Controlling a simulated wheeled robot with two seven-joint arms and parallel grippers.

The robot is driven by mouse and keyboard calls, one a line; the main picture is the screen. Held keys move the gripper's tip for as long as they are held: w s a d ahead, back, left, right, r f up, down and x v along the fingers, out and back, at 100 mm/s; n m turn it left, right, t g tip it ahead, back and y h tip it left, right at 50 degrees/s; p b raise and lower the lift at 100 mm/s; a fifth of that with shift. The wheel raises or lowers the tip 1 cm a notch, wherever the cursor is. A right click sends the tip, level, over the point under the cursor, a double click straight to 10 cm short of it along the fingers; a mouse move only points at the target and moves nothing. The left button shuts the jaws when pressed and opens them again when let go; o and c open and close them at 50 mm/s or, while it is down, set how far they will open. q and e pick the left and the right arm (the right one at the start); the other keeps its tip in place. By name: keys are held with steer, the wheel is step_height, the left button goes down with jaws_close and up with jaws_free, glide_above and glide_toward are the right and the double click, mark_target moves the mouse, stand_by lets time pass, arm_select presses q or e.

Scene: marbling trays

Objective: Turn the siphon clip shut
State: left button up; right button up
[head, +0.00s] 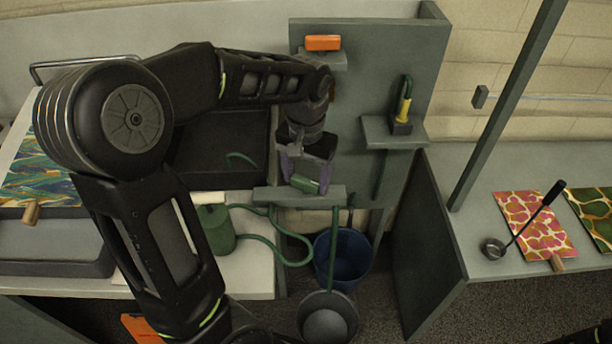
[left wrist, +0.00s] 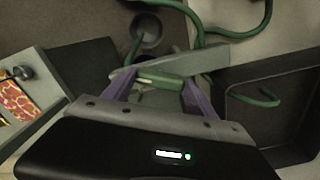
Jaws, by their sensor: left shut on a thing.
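The green siphon clip (head: 305,184) sits at the narrow grey ledge (head: 275,196) in the middle of the head view. My left gripper (head: 306,178) reaches over from above, its two purple fingers on either side of the clip and shut on it. In the left wrist view the clip (left wrist: 160,79) lies between the purple fingertips (left wrist: 160,88), in front of the ledge (left wrist: 205,62). A green hose (head: 290,262) loops below the ledge.
A blue bucket (head: 355,262) stands on the floor below the ledge. A side shelf (head: 375,132) bears a yellow-and-green tool (head: 404,100). An orange block (head: 323,43) is on the upper shelf. A dark tray (head: 196,180) lies left of the ledge. A grey panel (head: 428,240) stands right.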

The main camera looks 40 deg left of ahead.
mark_target(306, 180)
arm_select(q)
steer(key=n, duration=0.5)
steer(key=shift+n, duration=0.3)
stand_by(0.4)
steer(key=o, duration=1.4)
steer(key=shift+c, duration=0.2)
steer(key=shift+r, duration=0.15)
step_height(306, 180, up, 8)
steer(key=shift+f+b, duration=0.2)
steer(key=shift+b, duration=0.15)
